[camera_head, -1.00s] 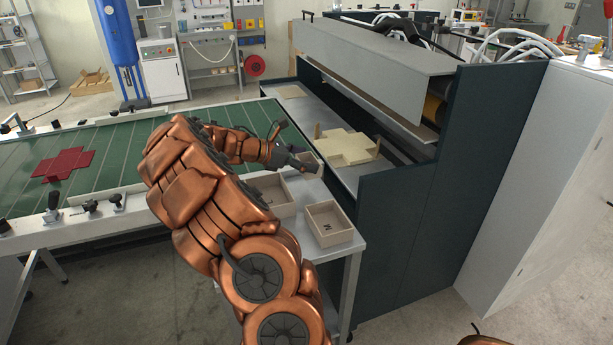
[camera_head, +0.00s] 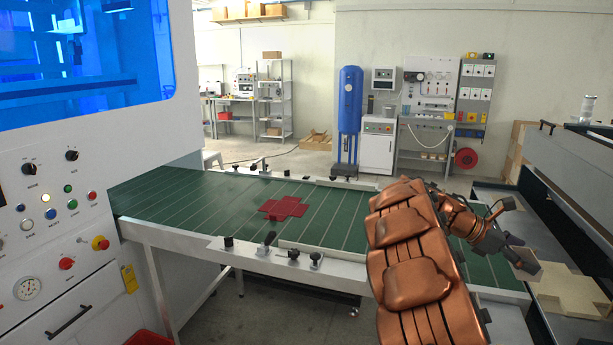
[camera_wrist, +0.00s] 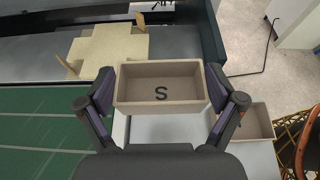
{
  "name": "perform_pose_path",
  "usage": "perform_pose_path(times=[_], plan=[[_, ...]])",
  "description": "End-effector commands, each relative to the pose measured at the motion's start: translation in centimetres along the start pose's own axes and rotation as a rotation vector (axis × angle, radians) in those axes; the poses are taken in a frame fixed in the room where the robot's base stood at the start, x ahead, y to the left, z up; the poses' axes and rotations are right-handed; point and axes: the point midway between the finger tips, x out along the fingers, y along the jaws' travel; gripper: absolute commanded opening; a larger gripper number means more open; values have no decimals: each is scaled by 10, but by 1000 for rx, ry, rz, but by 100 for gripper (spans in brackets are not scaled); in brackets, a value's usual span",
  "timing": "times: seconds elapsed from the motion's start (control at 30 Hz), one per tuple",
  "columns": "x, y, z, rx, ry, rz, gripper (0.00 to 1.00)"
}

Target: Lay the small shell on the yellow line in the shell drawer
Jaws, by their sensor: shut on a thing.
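The small shell (camera_wrist: 160,70) is an open beige box with a dark letter S on its inside floor. It fills the space between the two fingers of my gripper (camera_wrist: 161,88) in the wrist view. My gripper is shut on its two short sides. In the head view my gripper (camera_head: 524,264) is at the right, beside the green conveyor, and the shell is hard to make out there. A closed drawer front with a black handle (camera_head: 70,322) is at lower left. No yellow line inside a drawer shows.
Another beige box (camera_wrist: 258,124) stands to the right in the wrist view. A flat beige blank (camera_wrist: 112,48) lies on the machine bed. A red blank (camera_head: 284,208) lies on the green conveyor (camera_head: 335,213). A white machine (camera_head: 100,185) stands at left.

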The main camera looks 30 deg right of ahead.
Motion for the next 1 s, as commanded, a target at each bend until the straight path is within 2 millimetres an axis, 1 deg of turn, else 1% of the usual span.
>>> perform_pose_path(times=[0.03,0.17,0.27,0.37,0.53,0.57,0.6,0.67,0.7,0.77,0.8,0.87,0.9,0.97,1.0], plan=[[-9,5,-8,-14,-2,28,68],[-31,19,-20,-44,-3,105,68],[-52,28,-32,-73,-4,172,68],[-80,40,-48,-109,-3,261,68],[-142,59,-85,-191,-4,453,68],[-153,61,-92,-205,-4,486,68],[-169,63,-100,-223,-3,534,68],[-194,66,-113,-251,-5,605,68],[-210,67,-122,-271,-5,652,68],[-232,66,-135,-300,-4,717,68],[-248,66,-144,-319,-4,764,68],[-272,64,-157,-347,-5,831,68],[-288,62,-166,-365,-4,877,68],[-309,57,-177,-392,-4,939,68],[-324,54,-185,-409,-4,984,68]])
